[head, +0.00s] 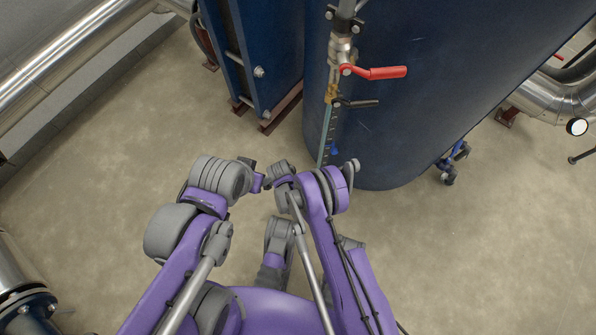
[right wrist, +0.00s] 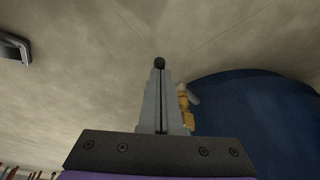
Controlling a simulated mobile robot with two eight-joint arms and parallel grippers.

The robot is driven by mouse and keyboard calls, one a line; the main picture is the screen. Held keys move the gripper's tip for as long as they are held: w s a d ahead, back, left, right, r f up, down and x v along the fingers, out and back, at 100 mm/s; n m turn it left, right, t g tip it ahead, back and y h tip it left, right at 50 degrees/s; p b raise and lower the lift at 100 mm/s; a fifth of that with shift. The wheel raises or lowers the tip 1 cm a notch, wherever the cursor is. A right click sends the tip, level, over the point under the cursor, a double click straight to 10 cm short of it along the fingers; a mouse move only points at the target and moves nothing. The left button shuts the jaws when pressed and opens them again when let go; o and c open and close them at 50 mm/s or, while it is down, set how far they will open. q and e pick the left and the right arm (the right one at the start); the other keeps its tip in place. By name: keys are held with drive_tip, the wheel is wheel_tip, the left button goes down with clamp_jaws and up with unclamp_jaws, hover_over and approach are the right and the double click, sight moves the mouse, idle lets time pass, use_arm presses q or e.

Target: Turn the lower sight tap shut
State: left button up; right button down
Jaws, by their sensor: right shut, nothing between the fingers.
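A sight gauge runs down the front of the blue tank (head: 430,90). Its clear tube (head: 325,132) carries a blue marker (head: 334,150). At its upper end is a brass tap (head: 331,92) with a dark lever (head: 358,103) pointing right. The gauge's lower end is hidden behind my arm in the head view. In the right wrist view a brass fitting (right wrist: 184,104) with a grey lever-like piece (right wrist: 193,94) shows just right of my right gripper (right wrist: 160,66), partly behind its finger. The right gripper is shut and empty; contact cannot be told. My left gripper cannot be made out.
A red-handled valve (head: 374,72) sits above the gauge. A blue plate frame (head: 262,50) stands left of the tank (right wrist: 260,115). Steel pipes (head: 555,98) and a small blue valve (head: 454,160) are at right. Bare floor (head: 500,250) lies in front.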

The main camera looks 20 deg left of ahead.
drive_tip(key=p+v, duration=0.2)
drive_tip(key=v, duration=0.8)
drive_tip(key=shift+a+r+p, duration=0.2)
drive_tip(key=shift+r+p, duration=0.1)
drive_tip(key=shift+p, duration=0.1)
